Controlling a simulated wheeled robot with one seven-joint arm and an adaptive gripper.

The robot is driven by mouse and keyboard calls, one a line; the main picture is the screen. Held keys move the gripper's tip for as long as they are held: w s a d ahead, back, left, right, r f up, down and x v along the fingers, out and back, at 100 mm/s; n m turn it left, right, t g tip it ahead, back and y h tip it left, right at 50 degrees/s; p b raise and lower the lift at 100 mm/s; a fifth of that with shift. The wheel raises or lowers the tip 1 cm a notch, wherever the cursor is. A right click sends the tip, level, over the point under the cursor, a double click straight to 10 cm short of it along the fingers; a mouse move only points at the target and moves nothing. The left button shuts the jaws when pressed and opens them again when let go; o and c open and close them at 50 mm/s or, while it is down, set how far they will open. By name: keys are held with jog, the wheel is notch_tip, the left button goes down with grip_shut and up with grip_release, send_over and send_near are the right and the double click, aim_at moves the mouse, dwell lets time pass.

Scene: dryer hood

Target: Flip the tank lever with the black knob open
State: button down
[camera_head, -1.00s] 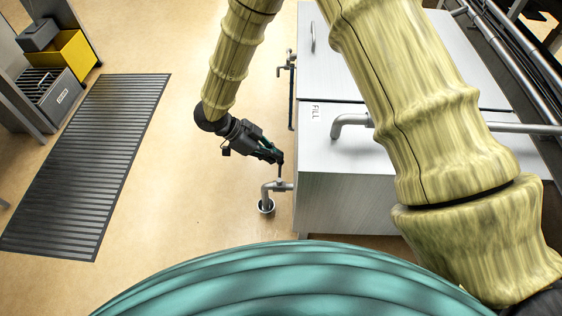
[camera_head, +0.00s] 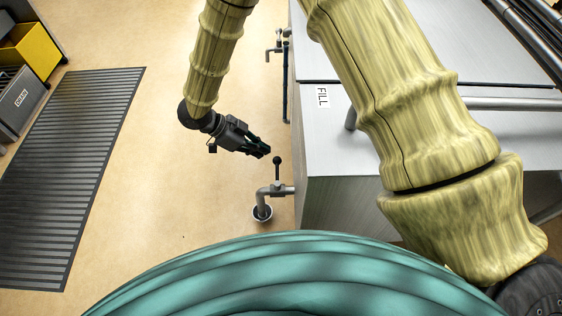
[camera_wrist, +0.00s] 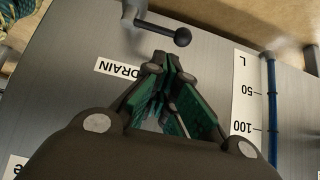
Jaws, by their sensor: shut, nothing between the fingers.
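The tank lever with the black knob (camera_head: 277,160) stands up from the drain pipe valve (camera_head: 277,188) at the tank's front left corner. In the wrist view the black knob (camera_wrist: 182,37) lies beyond my fingertips and a little right, on a short metal lever joined to a pipe. My gripper (camera_head: 266,152) is shut and empty, just left of the knob in the head view, with a small gap. In the wrist view my gripper (camera_wrist: 160,62) shows its fingers together, clear of the knob, over the tank side near the DRAIN label (camera_wrist: 119,70).
The grey tank (camera_head: 340,200) fills the right side, with a FILL label (camera_head: 322,97) on top. A blue gauge tube (camera_wrist: 271,100) runs along its side. The pipe ends over a floor drain (camera_head: 262,212). Open floor and a dark mat (camera_head: 75,170) lie left.

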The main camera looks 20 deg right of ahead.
aim_at(278, 161)
jog(key=b+x, duration=0.4)
jog(key=x, duration=0.4)
jog(key=shift+f, duration=0.15)
jog(key=shift+b+x, duration=0.4)
jog(key=shift+x, duration=0.5)
